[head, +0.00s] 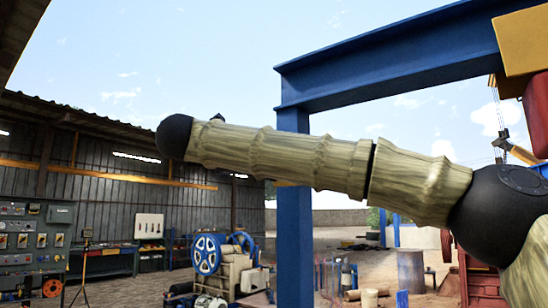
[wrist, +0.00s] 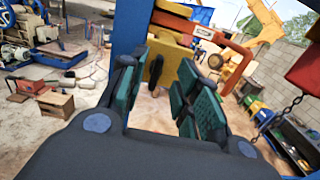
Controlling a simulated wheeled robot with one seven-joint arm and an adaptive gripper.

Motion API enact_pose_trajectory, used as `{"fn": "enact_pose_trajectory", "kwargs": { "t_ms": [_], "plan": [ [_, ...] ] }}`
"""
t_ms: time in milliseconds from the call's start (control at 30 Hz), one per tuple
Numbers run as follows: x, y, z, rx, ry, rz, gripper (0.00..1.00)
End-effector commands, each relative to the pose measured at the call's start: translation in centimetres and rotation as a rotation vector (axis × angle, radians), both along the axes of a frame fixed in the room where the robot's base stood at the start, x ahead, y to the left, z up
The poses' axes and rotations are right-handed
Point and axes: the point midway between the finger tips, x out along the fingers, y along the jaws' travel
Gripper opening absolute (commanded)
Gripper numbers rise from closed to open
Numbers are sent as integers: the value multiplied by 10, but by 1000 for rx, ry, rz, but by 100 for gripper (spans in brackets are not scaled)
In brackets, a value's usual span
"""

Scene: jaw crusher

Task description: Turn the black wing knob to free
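In the wrist view, the black wing knob (wrist: 155,69) appears as a dark, narrow, upright shape on a yellow housing (wrist: 172,48). It shows between the fingers of my gripper (wrist: 158,88), beyond the tips, with clear space on either side. My gripper is open, with its teal-padded fingers wide apart and nothing between them. I cannot tell the exact gap from the tips to the knob. A red bar (wrist: 222,38) with a pale label runs right from the yellow housing. In the head view, neither the gripper nor the knob shows.
A blue steel frame (head: 294,205) stands beyond my arm in the head view. A yellow block (head: 522,42) and a red body (head: 537,112) are at upper right. In the wrist view, a red block with a chain (wrist: 306,72) hangs at right.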

Motion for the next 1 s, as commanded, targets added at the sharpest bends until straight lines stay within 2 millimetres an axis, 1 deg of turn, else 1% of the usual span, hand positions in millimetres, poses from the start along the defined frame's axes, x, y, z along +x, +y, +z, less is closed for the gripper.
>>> {"fn": "enact_pose_trajectory", "kwargs": {
  "t_ms": [33,200,400,600,867,1000],
  "plan": [
    [8,-6,4,0,2,0,32],
    [28,-21,4,0,1,0,32],
    [45,-33,2,-2,1,-1,32],
    [51,-38,0,-2,0,0,32],
    [52,-38,0,-2,0,0,32],
    [52,-38,0,-2,0,0,7]
  ]
}}
